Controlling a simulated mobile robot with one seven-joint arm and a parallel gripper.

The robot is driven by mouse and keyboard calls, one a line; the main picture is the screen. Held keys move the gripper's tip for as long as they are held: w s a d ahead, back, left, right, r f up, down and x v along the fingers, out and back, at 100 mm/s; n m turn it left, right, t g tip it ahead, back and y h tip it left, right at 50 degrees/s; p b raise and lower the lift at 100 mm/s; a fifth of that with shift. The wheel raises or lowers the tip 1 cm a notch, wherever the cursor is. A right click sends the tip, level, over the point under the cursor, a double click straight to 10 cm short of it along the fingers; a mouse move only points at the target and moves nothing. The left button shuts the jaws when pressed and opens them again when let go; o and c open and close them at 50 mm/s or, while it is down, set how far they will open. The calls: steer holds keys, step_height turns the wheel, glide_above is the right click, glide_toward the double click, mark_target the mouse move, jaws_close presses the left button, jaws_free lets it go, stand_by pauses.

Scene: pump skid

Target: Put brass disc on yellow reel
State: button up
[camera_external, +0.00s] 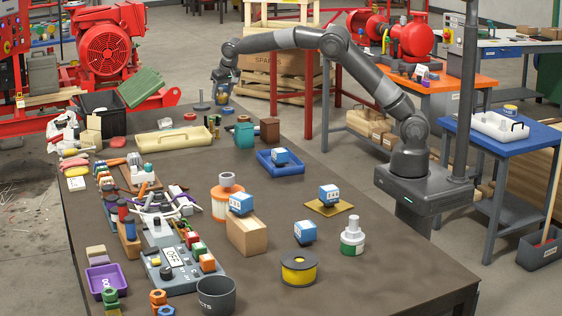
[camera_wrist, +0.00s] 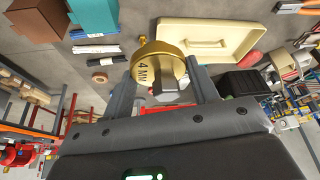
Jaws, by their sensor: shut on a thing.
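The brass disc (camera_wrist: 150,66), a round weight marked "4 MM", is between the fingers of my gripper (camera_wrist: 165,72) in the wrist view. My gripper is shut on it and holds it tilted to the camera. In the external view my gripper (camera_external: 222,88) is over the far end of the dark table, near the teal and brown boxes; the disc is too small to make out clearly there. The yellow reel (camera_external: 298,272), with black flanges and a yellow middle, stands at the near right of the table, far from my gripper. Nothing lies on its top.
Between gripper and reel are a blue tray (camera_external: 268,165) with a blue-white cube, an orange-white container (camera_external: 225,205) and a cardboard box (camera_external: 246,238) topped by a cube. A cube (camera_external: 305,232) and a green-white bottle (camera_external: 352,240) stand near the reel. A cream tray (camera_external: 172,139) lies at the far left.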

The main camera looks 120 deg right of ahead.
step_height(320, 180, up, 2)
steer(key=shift+r, duration=0.1)
steer(key=w+a+n+t+y, duration=0.1)
steer(key=w+a+n, duration=0.2)
steer(key=w+a, duration=0.5)
steer(key=w+a+n+t, duration=0.15)
steer(key=w+a, duration=0.35)
steer(key=a, duration=0.7)
steer(key=n+y, duration=0.5)
steer(key=n, duration=1)
glide_above(299, 254)
steer(key=s+d, duration=0.1)
steer(key=s, duration=0.1)
steer(key=shift+t, duration=0.25)
step_height(299, 254, down, 12)
steer(key=shift+f, duration=0.2)
steer(key=shift+a+f, duration=0.15)
steer(key=shift+f, duration=1.95)
steer(key=shift+f, duration=0.1)
